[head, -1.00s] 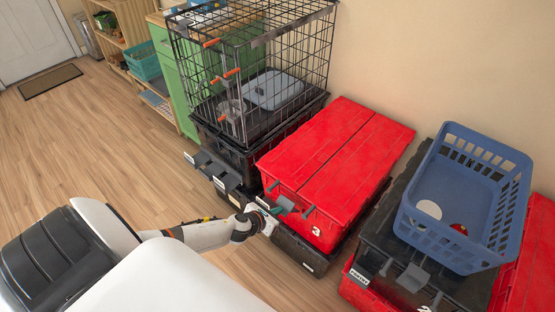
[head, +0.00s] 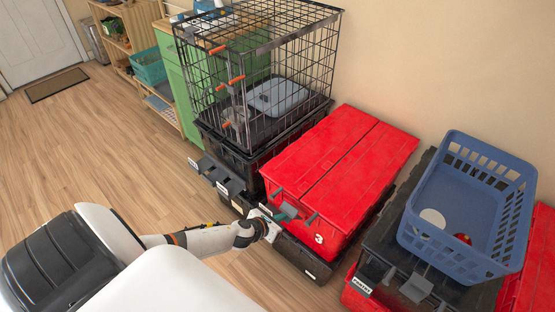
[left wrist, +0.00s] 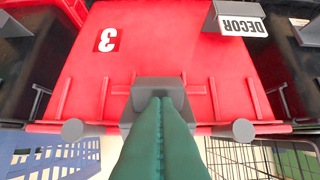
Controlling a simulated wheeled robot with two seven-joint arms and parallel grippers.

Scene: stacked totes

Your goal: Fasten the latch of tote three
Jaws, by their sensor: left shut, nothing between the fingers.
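Tote three (head: 350,150) is a red lidded tote with a white 3 on its front, resting on a dark tote. In the left wrist view its red surface (left wrist: 160,50) fills the middle, with the 3 and a DECOR label. A grey latch (left wrist: 158,86) sits at the lid edge there, between two round-ended grey pegs. My left gripper (head: 286,211) is at the tote's front, its green fingers shut and empty. In the wrist view the fingertips (left wrist: 160,100) overlap the latch; contact is unclear. The fingers hide part of the latch. My right gripper is out of view.
A black wire crate (head: 262,75) stands on dark totes (head: 225,178) at the left. The wood floor (head: 90,150) is clear at the left.

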